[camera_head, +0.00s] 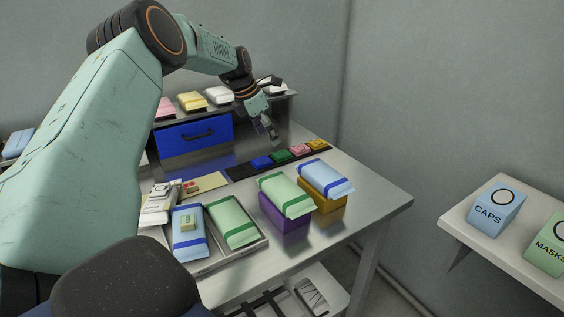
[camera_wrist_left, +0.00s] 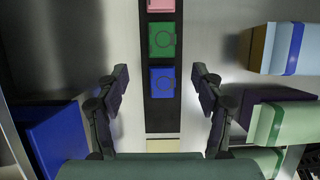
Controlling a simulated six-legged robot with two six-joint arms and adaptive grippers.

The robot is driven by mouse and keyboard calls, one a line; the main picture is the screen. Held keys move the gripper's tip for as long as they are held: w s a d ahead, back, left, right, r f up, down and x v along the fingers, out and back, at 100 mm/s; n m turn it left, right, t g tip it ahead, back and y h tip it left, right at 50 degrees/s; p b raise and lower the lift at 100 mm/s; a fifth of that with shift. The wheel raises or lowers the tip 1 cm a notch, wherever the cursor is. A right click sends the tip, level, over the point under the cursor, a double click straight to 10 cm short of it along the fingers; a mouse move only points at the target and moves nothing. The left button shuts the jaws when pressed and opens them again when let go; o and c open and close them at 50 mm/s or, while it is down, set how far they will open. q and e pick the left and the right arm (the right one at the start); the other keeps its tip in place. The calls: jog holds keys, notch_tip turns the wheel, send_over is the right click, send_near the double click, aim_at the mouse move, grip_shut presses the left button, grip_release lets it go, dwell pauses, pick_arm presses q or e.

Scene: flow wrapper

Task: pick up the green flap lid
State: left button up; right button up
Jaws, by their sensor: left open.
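The green flap lid (camera_head: 280,156) is a small flat green piece on a dark strip (camera_head: 240,173) on the metal table, between a blue piece (camera_head: 261,162) and a pink one (camera_head: 299,149). My left gripper (camera_head: 269,137) is above the table, behind the strip in the head view. In the wrist view its open fingers (camera_wrist_left: 160,84) straddle the strip and are empty, with the blue piece (camera_wrist_left: 162,82) between them in the picture. My right gripper is not in view.
A yellow piece (camera_head: 317,144) ends the strip. Green and blue packs (camera_head: 286,194) lie on a purple box (camera_head: 284,217) and an orange box (camera_head: 322,198) nearer the front. A tray (camera_head: 263,241) holds more packs. A blue drawer (camera_head: 195,135) stands behind, under a shelf.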

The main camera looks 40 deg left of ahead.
aim_at(278, 155)
pick_arm(q)
jog(key=shift+w+d+f, duration=0.1)
jog(key=shift+d, duration=0.25)
jog(key=shift+s+d+f+b, duration=0.1)
jog(key=shift+s+f+b, duration=0.15)
jog(key=shift+b, duration=0.1)
jog(key=shift+f, duration=0.35)
jog(key=b+x, duration=0.1)
jog(key=x, duration=0.1)
jog(key=w+b+x, duration=0.1)
jog(key=x, duration=0.2)
jog(key=shift+r, duration=0.1)
jog(key=shift+f+b, duration=0.25)
jog(key=shift+b, duration=0.15)
jog(key=shift+w+f, duration=0.1)
jog(key=shift+f, duration=0.05)
jog(key=shift+w, duration=0.1)
jog(key=shift+c, duration=0.9)
jog(key=c, duration=0.6)
